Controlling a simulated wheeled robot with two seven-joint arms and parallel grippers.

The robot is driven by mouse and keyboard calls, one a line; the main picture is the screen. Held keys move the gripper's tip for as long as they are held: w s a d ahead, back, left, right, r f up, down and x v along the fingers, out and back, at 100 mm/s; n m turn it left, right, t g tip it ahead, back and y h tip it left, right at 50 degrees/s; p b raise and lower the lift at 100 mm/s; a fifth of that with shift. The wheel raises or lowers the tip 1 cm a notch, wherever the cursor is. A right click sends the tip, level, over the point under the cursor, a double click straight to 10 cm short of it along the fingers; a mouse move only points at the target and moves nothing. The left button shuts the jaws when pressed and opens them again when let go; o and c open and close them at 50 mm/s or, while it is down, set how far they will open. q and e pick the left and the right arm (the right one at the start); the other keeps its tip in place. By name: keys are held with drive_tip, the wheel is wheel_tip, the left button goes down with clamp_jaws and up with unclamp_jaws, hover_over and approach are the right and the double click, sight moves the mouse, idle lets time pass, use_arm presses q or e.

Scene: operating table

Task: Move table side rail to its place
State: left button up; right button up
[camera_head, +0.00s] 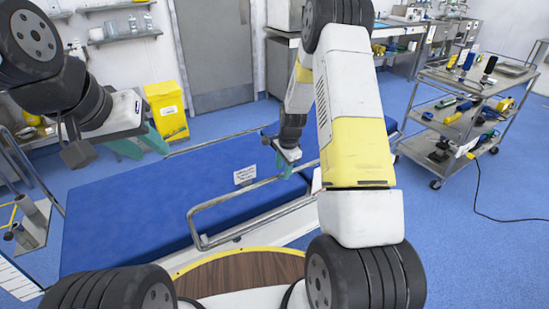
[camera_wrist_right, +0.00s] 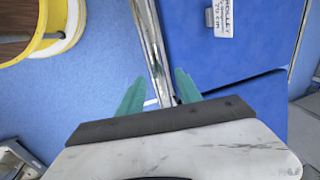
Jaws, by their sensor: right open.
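The near side rail (camera_head: 240,193), a bent chrome tube, runs along the near long edge of the blue operating table (camera_head: 120,215). My right gripper (camera_head: 286,168) is at the rail's right part. In the right wrist view, the open teal fingers (camera_wrist_right: 158,92) stand on either side of the chrome tube (camera_wrist_right: 150,45), with gaps visible between fingers and tube. My left gripper (camera_head: 140,146) hangs at the table's far left, its teal fingers apart and nothing seen between them. Part of the rail's right end is hidden by my right arm.
A far rail (camera_head: 215,142) runs along the table's other edge. A white label (camera_head: 246,174) lies on the blue mattress. A yellow bin (camera_head: 167,110) stands behind. A tool trolley (camera_head: 465,95) stands at the right, with open blue floor (camera_head: 480,240) in front.

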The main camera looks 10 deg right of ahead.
wheel_tip(320, 180, up, 6)
drive_tip(key=s, duration=0.1)
drive_tip(key=shift+d+r, duration=0.15)
drive_tip(key=shift+d, duration=0.05)
drive_tip(key=s+a+r+n+t+y, duration=0.1)
drive_tip(key=s+r+n, duration=0.2)
drive_tip(key=s+r, duration=0.5)
drive_tip(key=s+a+r+n+t, duration=0.1)
drive_tip(key=s+r+n, duration=0.25)
drive_tip(key=r, duration=0.95)
drive_tip(key=s+a+r+n+t, duration=0.1)
drive_tip(key=s+r+n, duration=0.2)
drive_tip(key=s, duration=0.6)
drive_tip(key=s+r+n+t, duration=0.1)
drive_tip(key=s+r+n, duration=0.3)
drive_tip(key=s, duration=0.5)
drive_tip(key=shift+a+r+n, duration=0.15)
drive_tip(key=shift+a+n, duration=0.2)
drive_tip(key=shift+n, duration=0.2)
drive_tip(key=shift+s, duration=0.1)
